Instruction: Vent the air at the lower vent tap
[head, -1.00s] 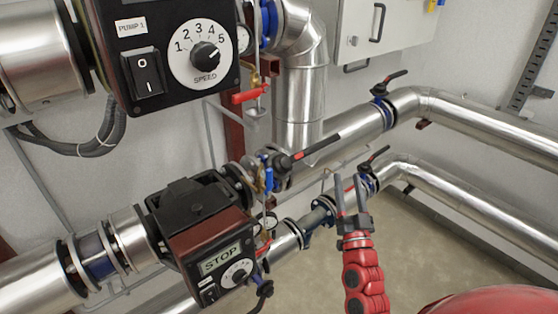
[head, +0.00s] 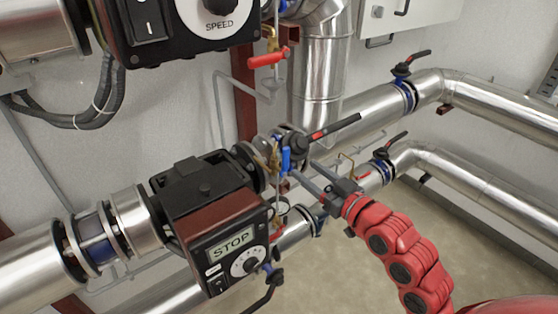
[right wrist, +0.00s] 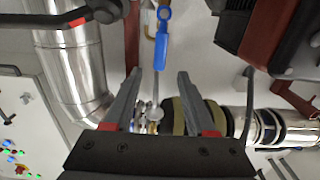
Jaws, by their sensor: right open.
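A small tap with a blue lever (head: 286,160) and brass body stands on thin pipework beside the pump with the STOP display (head: 232,244). Which tap is the lower vent tap carries no readable label. The blue lever also shows in the right wrist view (right wrist: 161,42), just beyond and between the fingertips. My right gripper (head: 304,168) is open and empty, its fingers pointing left toward the blue lever, apparently not touching it. It also shows in the right wrist view (right wrist: 160,72). A red-handled tap (head: 268,59) sits higher up. My left gripper is out of view.
A black lever with a red band (head: 333,128) reaches out just above my right gripper. Silver pipes (head: 480,105) run along the wall at right. The floor (head: 345,265) below is clear.

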